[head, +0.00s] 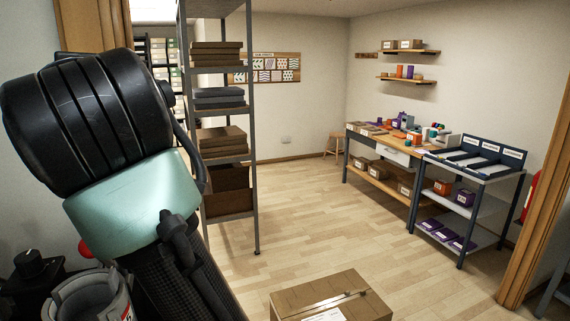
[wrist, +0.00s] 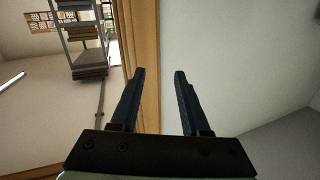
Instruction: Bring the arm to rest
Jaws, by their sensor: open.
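My gripper (wrist: 160,73) shows in the wrist view with its two dark fingers apart and nothing between them. Behind the fingers are a wooden door frame and a pale wall. In the head view my arm fills the left side, raised and close to the camera. The gripper itself cannot be made out in the head view.
A metal shelf rack (head: 256,150) with stacked flat boxes stands just right of my arm. A cardboard box (head: 330,298) is in front at the bottom. A workbench (head: 380,143) and a sorting cart (head: 468,180) stand at the right. The wooden floor (head: 320,215) between is clear.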

